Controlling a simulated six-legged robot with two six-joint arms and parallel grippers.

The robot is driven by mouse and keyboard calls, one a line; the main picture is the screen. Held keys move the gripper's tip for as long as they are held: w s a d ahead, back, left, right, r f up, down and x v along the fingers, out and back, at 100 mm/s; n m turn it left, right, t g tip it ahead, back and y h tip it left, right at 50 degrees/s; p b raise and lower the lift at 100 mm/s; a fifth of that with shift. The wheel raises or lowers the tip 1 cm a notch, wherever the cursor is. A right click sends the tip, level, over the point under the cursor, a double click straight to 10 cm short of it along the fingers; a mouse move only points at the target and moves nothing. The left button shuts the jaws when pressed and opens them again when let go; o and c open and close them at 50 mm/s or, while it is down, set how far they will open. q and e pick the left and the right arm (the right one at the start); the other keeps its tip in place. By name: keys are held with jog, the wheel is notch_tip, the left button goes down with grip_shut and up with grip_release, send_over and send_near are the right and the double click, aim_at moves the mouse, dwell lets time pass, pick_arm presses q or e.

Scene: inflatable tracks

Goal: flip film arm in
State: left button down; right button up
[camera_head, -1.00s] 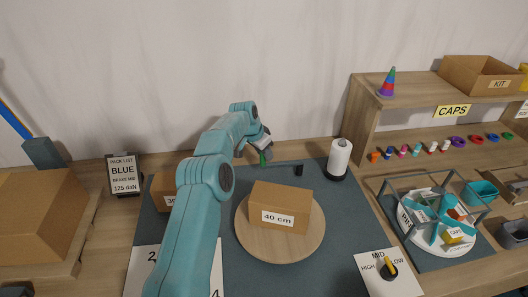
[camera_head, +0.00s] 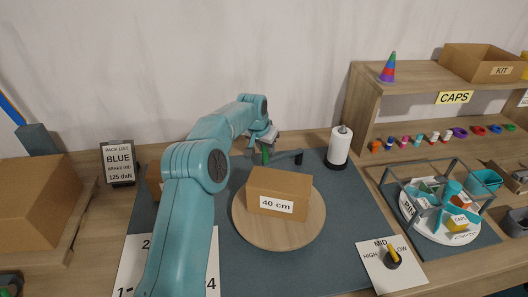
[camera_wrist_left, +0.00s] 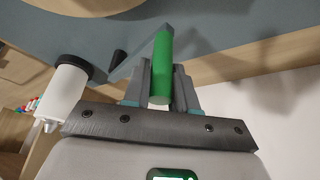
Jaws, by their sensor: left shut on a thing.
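The film arm (camera_head: 286,155) is a grey bar behind the turntable, with a dark upright end piece (camera_head: 299,157) near the white film roll (camera_head: 340,145). Its green handle (camera_head: 265,155) is at the bar's left end. My left gripper (camera_head: 266,146) is shut on the handle. In the left wrist view the green handle (camera_wrist_left: 161,65) stands between the fingers (camera_wrist_left: 160,88), with the bar (camera_wrist_left: 128,68) running behind it. The film roll (camera_wrist_left: 65,90) is at the left there. My right gripper is not in view.
A brown box marked 40 cm (camera_head: 279,193) sits on the round wooden turntable (camera_head: 280,235) in front of the film arm. Another box (camera_head: 154,180) is partly hidden behind my left arm. A HIGH/MID/LOW dial (camera_head: 392,258) is at front right. Shelves and a caps carousel (camera_head: 440,212) stand at right.

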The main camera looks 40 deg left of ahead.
pick_arm(q)
jog(key=shift+s+d+n+b, duration=0.2)
jog(key=shift+d+n+b, duration=0.1)
jog(key=shift+d+b, duration=0.3)
jog(key=shift+s+d+n+b, duration=0.15)
jog(key=shift+d+n+b, duration=0.2)
jog(key=shift+d, duration=0.4)
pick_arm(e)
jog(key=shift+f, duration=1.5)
pick_arm(q)
jog(key=shift+d+r, duration=0.1)
jog(key=c, duration=1.2)
grip_release()
jog(key=shift+o, duration=1.2)
jog(key=shift+w, duration=0.1)
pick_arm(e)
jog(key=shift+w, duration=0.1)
